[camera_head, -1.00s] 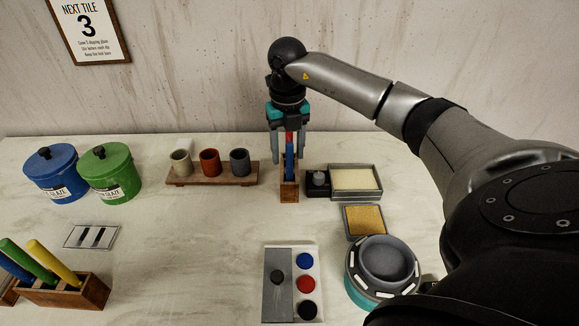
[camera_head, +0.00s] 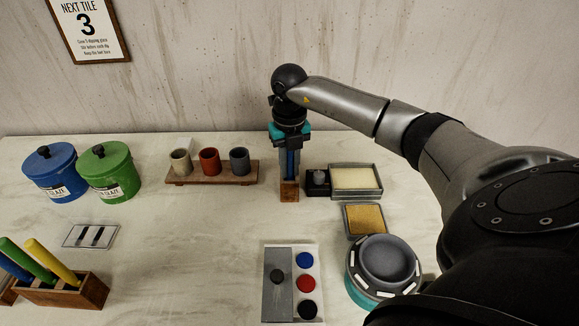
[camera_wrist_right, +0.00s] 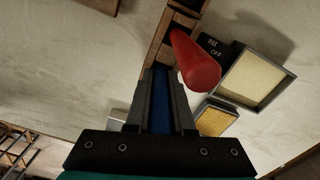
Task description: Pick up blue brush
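My right gripper (camera_head: 290,172) points down over a small wooden holder (camera_head: 289,192) at the back middle of the table. Its fingers are closed on the blue brush (camera_head: 290,164), which stands upright with its lower end in the holder. In the wrist view the blue brush (camera_wrist_right: 161,105) shows as a strip between the two fingers. A red brush (camera_wrist_right: 195,62) stands in the same holder (camera_wrist_right: 160,48), just beside the fingers; the gripper hides it in the head view. My left gripper is in neither view.
A black block (camera_head: 317,182) and a pale tray (camera_head: 355,179) stand close right of the holder. A rack with three cups (camera_head: 212,176) is to its left. A yellow sponge tray (camera_head: 366,220) and a round wheel (camera_head: 384,268) lie nearer.

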